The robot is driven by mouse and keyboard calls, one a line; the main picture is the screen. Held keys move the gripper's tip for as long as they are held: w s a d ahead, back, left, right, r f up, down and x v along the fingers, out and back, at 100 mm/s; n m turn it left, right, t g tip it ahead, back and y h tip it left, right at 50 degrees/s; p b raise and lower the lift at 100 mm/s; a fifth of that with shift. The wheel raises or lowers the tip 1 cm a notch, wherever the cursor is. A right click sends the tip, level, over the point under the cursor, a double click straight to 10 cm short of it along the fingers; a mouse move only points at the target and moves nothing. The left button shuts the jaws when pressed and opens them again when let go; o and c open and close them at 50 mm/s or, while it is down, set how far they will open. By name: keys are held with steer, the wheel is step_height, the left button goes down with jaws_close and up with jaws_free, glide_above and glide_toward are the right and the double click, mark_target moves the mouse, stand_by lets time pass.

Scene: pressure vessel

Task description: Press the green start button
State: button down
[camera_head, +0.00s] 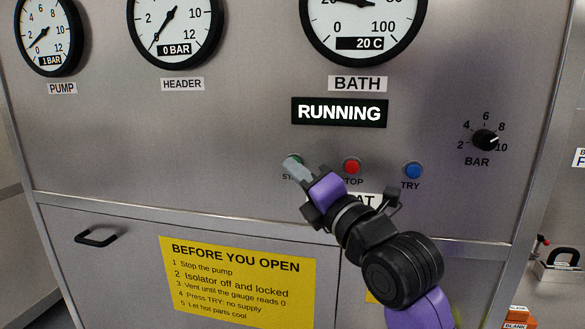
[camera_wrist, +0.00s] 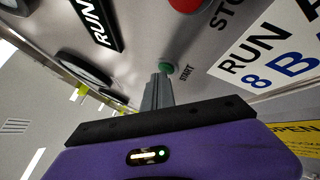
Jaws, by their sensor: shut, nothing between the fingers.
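The green start button (camera_head: 297,159) is on the metal panel, left of the red stop button (camera_head: 352,166), and is mostly covered by my fingers in the head view. My gripper (camera_head: 291,163) is shut and empty, with its fingertips at the button. In the wrist view the green button (camera_wrist: 167,67) shows just beyond the tips of my gripper (camera_wrist: 162,70), beside the START label. I cannot tell whether the tips touch it or whether it is pushed in. The display (camera_head: 339,112) above reads RUNNING.
A blue TRY button (camera_head: 413,170) is right of the stop button. A black BAR knob (camera_head: 485,140) is further right. Round gauges line the top, the header gauge (camera_head: 174,30) reading 0 BAR. A black door handle (camera_head: 96,237) sticks out at lower left beside a yellow notice (camera_head: 237,283).

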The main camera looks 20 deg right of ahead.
steer(key=shift+s, duration=0.1)
stand_by(0.3)
steer(key=shift+s+a, duration=0.2)
steer(key=s+a, duration=0.3)
steer(key=s, duration=0.2)
steer(key=shift+a, duration=0.3)
stand_by(0.3)
stand_by(0.7)
